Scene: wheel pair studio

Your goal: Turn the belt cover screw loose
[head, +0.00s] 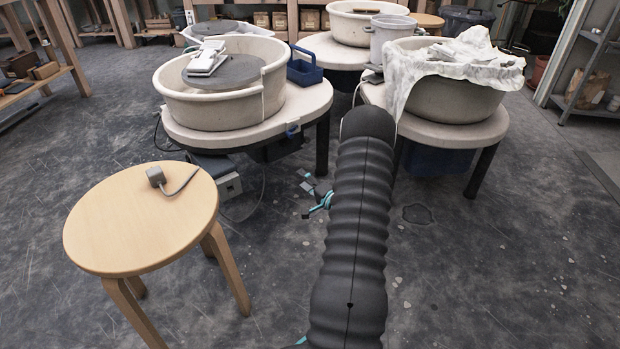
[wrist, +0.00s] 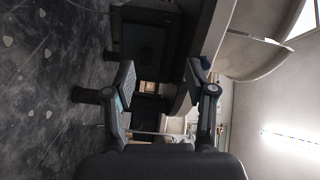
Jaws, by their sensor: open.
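I cannot make out the belt cover screw in either view. The left pottery wheel (head: 215,105) has a cream splash pan around a grey wheel head and stands on a round pale table (head: 240,132). Under that table is a dark box (head: 275,150), which also shows in the wrist view (wrist: 147,45); I cannot tell whether it is the belt cover. My gripper (head: 307,188) is low over the floor, in front of this table and partly hidden by my arm. In the wrist view my gripper (wrist: 160,78) has its fingers apart, with nothing between them.
A wooden stool (head: 140,225) with a grey corded device (head: 156,177) stands at left. A grey box (head: 220,180) sits on the floor by the left table. A cloth-draped wheel (head: 455,95) is at right, another wheel (head: 355,25) behind. The floor at right front is clear.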

